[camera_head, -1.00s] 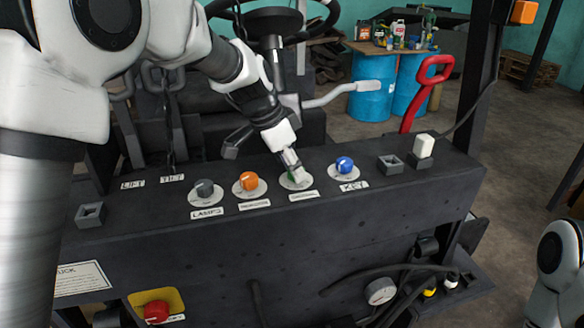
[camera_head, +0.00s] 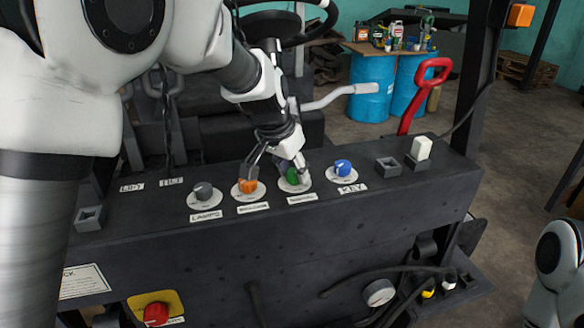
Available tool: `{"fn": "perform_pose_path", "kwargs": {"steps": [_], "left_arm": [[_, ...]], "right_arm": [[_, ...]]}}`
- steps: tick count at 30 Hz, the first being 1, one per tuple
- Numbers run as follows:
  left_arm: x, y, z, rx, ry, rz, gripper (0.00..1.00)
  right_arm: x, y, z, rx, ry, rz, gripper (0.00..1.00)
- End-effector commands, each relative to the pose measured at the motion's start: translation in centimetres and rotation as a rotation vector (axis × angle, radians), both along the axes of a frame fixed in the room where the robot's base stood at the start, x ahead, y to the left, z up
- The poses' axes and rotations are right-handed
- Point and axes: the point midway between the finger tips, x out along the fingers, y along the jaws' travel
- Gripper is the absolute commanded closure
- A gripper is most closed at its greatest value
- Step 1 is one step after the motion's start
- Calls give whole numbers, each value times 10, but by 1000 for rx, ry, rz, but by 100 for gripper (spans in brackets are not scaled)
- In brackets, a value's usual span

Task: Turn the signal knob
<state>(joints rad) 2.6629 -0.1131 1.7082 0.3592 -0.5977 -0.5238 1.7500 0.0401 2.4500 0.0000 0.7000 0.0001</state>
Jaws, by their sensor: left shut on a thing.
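A green knob (camera_head: 293,177) sits on a round white plate on the dark panel, third from the left in a row of knobs. My left gripper (camera_head: 294,168) comes down from above and is shut on the green knob, hiding part of it. Its dark finger linkage reaches left, in front of or close to the orange knob (camera_head: 248,186). The grey knob (camera_head: 204,191) and the blue knob (camera_head: 343,166) stand free on either side. The small labels under the orange and green knobs are too blurred to read. My right gripper is not visible.
The dark panel (camera_head: 330,222) carries a square socket (camera_head: 388,166) and a white rocker switch (camera_head: 421,149) on the right. A red emergency button (camera_head: 156,313) is below left. The steering wheel (camera_head: 300,30) and a grey lever (camera_head: 340,96) stand behind my left wrist.

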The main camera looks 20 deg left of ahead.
Motion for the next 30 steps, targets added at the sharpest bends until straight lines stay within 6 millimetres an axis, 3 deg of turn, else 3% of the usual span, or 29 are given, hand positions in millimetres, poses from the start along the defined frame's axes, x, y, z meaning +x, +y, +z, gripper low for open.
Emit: {"fn": "perform_pose_path", "kwargs": {"steps": [8,9,11,23,30], "left_arm": [[-1,0,-3,-1,7,1,96],[-1,0,-3,-1,7,1,58],[-1,0,-3,-1,7,1,36],[-2,1,6,0,-1,0,36],[-20,7,55,-1,-4,0,36]], "right_arm": [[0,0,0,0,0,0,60],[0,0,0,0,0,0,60],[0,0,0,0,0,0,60],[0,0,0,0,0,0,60],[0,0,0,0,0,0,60]]}}
